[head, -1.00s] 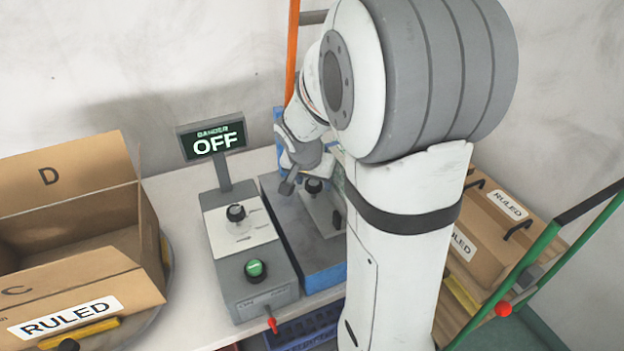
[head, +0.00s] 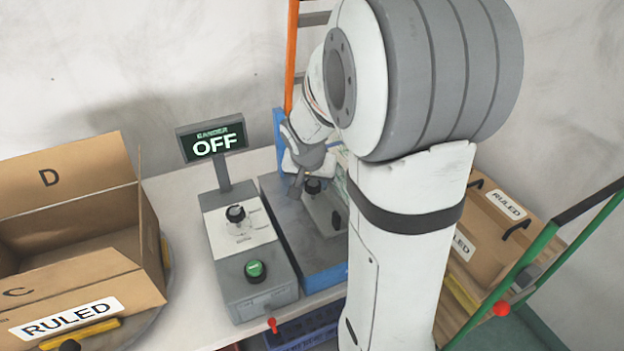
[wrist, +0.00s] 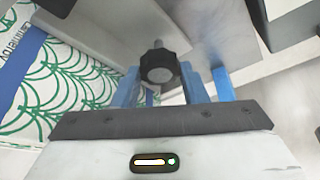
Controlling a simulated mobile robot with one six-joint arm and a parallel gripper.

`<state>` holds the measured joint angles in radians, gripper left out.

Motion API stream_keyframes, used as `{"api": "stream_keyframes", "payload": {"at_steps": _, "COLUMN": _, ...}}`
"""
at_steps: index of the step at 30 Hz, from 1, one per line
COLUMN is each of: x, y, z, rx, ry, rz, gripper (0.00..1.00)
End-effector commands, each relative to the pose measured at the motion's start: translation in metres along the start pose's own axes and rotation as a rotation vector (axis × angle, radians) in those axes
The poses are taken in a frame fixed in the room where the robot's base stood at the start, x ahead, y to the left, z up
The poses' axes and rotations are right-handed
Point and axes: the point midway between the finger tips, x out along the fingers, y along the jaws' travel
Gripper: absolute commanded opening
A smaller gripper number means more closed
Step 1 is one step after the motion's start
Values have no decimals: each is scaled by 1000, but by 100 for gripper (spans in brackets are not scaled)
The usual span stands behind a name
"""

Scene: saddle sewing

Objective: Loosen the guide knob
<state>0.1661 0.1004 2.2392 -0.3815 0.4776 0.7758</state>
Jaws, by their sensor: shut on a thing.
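The guide knob (head: 313,186), black and round, stands on the light plate of the grey and blue machine (head: 290,222). In the wrist view the knob (wrist: 158,66) sits between the blue fingers of my gripper (wrist: 160,80), its threaded stem showing just above it. My gripper is shut on the knob. In the head view my gripper (head: 298,184) is at the knob from the back left, and its contact there is too small to make out.
A control box with a dial (head: 236,214) and green button (head: 256,271) stands left of the machine. A display (head: 212,140) reads OFF. An open cardboard box (head: 70,290) is at the left. A patterned sheet (wrist: 60,85) lies beside the machine.

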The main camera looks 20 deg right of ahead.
Motion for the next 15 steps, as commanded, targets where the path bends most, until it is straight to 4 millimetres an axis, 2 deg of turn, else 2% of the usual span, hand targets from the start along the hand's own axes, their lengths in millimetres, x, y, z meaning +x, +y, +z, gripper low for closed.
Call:
{"api": "stream_keyframes", "payload": {"at_steps": 5, "x": 0, "y": 0, "z": 0, "rx": 0, "ry": 1, "rz": 0, "gripper": 16}}
{"api": "stream_keyframes", "payload": {"at_steps": 6, "x": 0, "y": 0, "z": 0, "rx": 0, "ry": 1, "rz": 0, "gripper": 41}}
{"api": "stream_keyframes", "payload": {"at_steps": 13, "x": 0, "y": 0, "z": 0, "rx": 0, "ry": 1, "rz": 0, "gripper": 59}}
{"api": "stream_keyframes", "payload": {"at_steps": 15, "x": 0, "y": 0, "z": 0, "rx": 0, "ry": 1, "rz": 0, "gripper": 61}}
